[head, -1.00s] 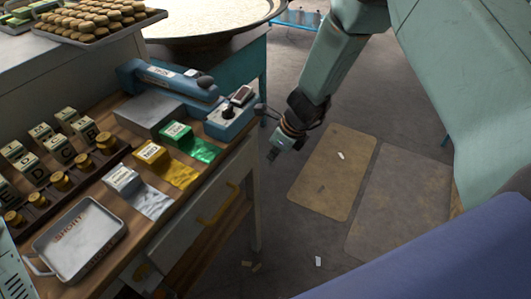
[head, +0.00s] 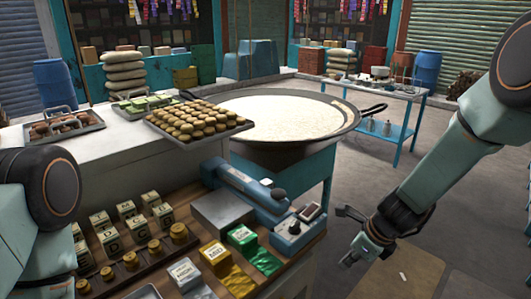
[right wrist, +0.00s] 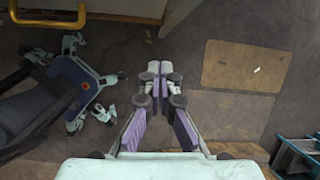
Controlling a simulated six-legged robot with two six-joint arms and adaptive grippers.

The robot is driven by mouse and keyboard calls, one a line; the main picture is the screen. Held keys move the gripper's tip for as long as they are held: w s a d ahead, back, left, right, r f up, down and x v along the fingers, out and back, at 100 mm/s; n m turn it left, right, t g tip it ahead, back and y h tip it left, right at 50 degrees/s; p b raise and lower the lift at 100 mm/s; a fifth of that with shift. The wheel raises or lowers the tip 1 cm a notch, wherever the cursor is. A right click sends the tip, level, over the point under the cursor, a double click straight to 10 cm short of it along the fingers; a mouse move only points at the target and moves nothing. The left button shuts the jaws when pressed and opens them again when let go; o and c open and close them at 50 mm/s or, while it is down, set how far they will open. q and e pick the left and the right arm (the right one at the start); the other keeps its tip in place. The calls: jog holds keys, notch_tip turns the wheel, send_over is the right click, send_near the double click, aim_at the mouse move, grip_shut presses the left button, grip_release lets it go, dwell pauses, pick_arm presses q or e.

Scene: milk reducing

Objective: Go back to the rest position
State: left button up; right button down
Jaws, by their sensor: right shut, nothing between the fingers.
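My right gripper (head: 350,260) hangs over the floor, right of the wooden workbench (head: 312,240), pointing downward. It is empty and apart from the bench. In the right wrist view its two fingers (right wrist: 158,68) are together with nothing between them, above bare floor. A part of my left arm shows at the left edge of the head view; my left gripper is out of the picture.
On the bench stand a blue sealing device (head: 245,190), weights and colored packets (head: 243,238). A tray of round cakes (head: 200,122) and a wide pan (head: 285,115) lie behind. A blue rack table (head: 385,130) stands farther back. Floor at right is clear.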

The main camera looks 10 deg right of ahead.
jog(key=s+d+f+n+h+b, duration=0.35)
jog(key=s+f+n, duration=0.5)
jog(key=n, duration=0.65)
jog(key=s+a+f+n+g+b, duration=0.1)
jog(key=s+a+f+n+b, duration=0.1)
jog(key=s, duration=0.6)
jog(key=s+a+f+n+g+b, duration=0.1)
jog(key=s+a+f+n+b, duration=0.1)
jog(key=s+f+n, duration=0.4)
jog(key=s+a+f+n+g+y+b, duration=0.1)
jog(key=s+f+n+b, duration=0.2)
jog(key=s+f, duration=0.5)
jog(key=s+b, duration=0.1)
jog(key=s, duration=0.2)
jog(key=shift+s+a+f+n+b, duration=0.3)
jog(key=shift+a+n+b, duration=0.05)
jog(key=shift+a+n, duration=0.05)
